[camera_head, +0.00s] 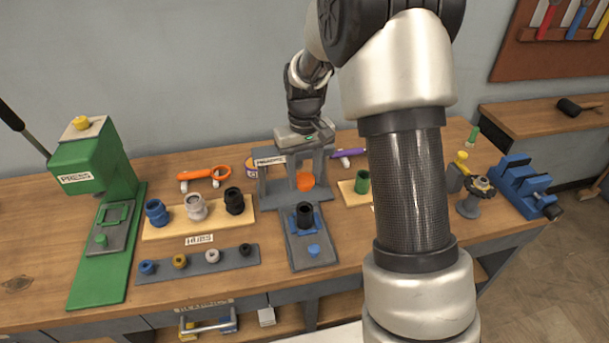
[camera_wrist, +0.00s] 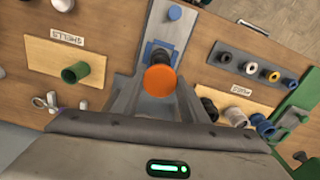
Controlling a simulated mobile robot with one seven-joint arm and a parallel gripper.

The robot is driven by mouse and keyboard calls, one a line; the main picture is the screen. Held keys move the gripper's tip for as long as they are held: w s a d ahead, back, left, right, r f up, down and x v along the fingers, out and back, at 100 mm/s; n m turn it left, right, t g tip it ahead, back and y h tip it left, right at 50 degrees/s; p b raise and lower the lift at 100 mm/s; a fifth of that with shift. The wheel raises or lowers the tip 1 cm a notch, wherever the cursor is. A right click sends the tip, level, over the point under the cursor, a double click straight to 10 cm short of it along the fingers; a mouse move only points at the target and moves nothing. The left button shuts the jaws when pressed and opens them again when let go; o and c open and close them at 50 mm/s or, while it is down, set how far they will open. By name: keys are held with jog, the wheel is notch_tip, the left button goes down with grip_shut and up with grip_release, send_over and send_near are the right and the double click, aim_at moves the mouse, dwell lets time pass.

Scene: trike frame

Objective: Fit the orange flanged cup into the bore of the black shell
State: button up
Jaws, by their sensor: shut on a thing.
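An orange flanged cup (camera_head: 305,182) is held at the fingertips of my gripper (camera_head: 304,170), which is shut on it. In the wrist view the orange cup (camera_wrist: 159,81) shows as a round orange face and partly covers the black shell (camera_wrist: 159,57). The black shell (camera_head: 305,215) stands upright in a blue holder (camera_head: 291,226) on a grey slide plate. In the head view the cup is above and behind the shell, apart from it. The shell's bore is hard to see in both views.
Right are a green part (camera_head: 362,182) and a blue vise (camera_head: 522,185).

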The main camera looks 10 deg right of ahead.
jog(key=shift+f, duration=0.15)
jog(key=b, duration=0.4)
send_over(304, 208)
jog(key=shift+f, duration=2.75)
jog(key=shift+f+b, duration=0.85)
jog(key=shift+f, duration=0.5)
jog(key=o, duration=1.2)
jog(key=shift+s, duration=0.1)
jog(key=shift+c, duration=0.2)
jog(key=shift+r, duration=0.1)
notch_tip(304, 208, up, 17)
jog(key=shift+f+p, duration=0.1)
jog(key=shift+p, duration=0.25)
jog(key=shift+r, duration=0.25)
